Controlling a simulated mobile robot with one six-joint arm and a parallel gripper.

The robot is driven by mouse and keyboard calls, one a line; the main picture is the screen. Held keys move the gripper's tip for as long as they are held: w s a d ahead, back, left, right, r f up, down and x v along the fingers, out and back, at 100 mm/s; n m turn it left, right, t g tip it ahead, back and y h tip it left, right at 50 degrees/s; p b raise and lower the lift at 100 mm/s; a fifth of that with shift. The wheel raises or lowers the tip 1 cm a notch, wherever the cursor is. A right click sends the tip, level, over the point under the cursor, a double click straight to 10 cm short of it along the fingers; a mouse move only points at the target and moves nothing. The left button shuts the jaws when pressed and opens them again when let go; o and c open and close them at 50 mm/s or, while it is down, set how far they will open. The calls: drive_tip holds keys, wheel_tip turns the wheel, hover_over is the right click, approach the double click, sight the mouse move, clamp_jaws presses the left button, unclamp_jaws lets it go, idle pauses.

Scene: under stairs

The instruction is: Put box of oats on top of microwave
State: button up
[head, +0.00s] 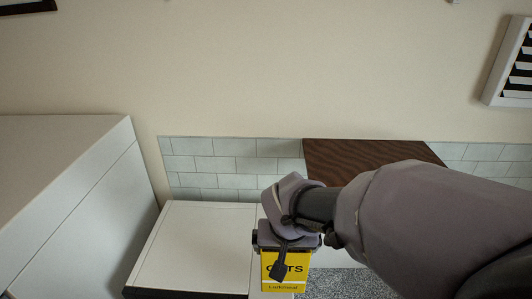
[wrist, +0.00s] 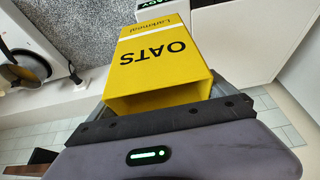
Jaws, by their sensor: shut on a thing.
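The yellow box of oats (head: 298,283) hangs below my gripper (head: 287,240) in the head view. In the wrist view the box (wrist: 160,62) shows its "OATS" lettering upside down, and my gripper (wrist: 165,118) is shut on it. The white microwave (head: 195,240), with a dark front edge, stands just left of the box in the head view. In the wrist view part of the microwave (wrist: 235,25) shows beyond the box, with a dark display at its edge. Its visible top is bare. I cannot tell how high the box is above it.
A tall white cabinet or fridge (head: 95,200) stands at the left. A dark wooden panel (head: 370,155) is behind my arm, by the tiled wall (head: 215,160). Speckled grey counter (head: 335,284) shows right of the box. A partly seen dark-and-tan object (wrist: 20,68) is at the wrist view's left.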

drive_tip(key=w+a+f+p, duration=0.3)
drive_tip(key=w+a+f, duration=0.1)
drive_tip(key=w+a, duration=0.5)
drive_tip(key=shift+a+f+p, duration=0.35)
drive_tip(key=shift+a+f, duration=0.05)
drive_tip(key=shift+a, duration=0.4)
drive_tip(key=shift+f+b, duration=0.2)
drive_tip(key=shift+b, duration=0.1)
